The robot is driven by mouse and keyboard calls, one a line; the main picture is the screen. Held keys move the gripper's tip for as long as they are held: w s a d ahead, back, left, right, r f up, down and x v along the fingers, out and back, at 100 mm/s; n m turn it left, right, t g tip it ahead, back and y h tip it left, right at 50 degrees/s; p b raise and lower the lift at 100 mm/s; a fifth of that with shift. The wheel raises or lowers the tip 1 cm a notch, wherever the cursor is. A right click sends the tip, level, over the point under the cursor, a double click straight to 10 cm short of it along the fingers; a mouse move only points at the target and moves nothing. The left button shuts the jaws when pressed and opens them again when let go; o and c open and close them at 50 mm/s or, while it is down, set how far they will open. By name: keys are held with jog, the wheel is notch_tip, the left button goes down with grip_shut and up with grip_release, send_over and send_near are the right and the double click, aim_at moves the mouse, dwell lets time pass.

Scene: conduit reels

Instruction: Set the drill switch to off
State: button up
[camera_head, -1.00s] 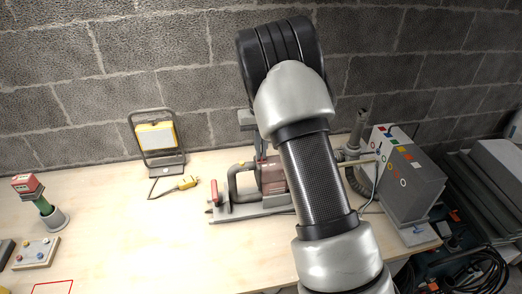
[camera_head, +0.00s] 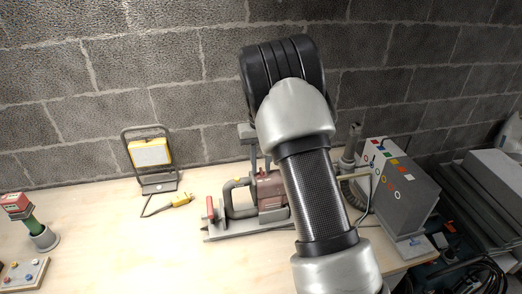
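A dark red machine (camera_head: 270,188) with a grey curved handle stands on a grey base at the back of the workbench (camera_head: 120,250), partly hidden behind my arm. It may be the drill, but I cannot tell for sure. A red lever or grip (camera_head: 210,208) stands upright at its left end. No switch can be made out on it. My arm rises across the middle of the view and hides part of the bench. My gripper is not visible.
A yellow work lamp (camera_head: 151,153) and a yellow plug (camera_head: 180,199) are left of the machine. A grey box with coloured marks (camera_head: 405,200) stands right. A button panel (camera_head: 22,274) and a red-and-green item in a grey cup (camera_head: 42,238) are far left. The front middle bench is clear.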

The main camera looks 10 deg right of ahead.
aim_at(261, 168)
notch_tip(261, 168, up, 17)
dwell(0.4)
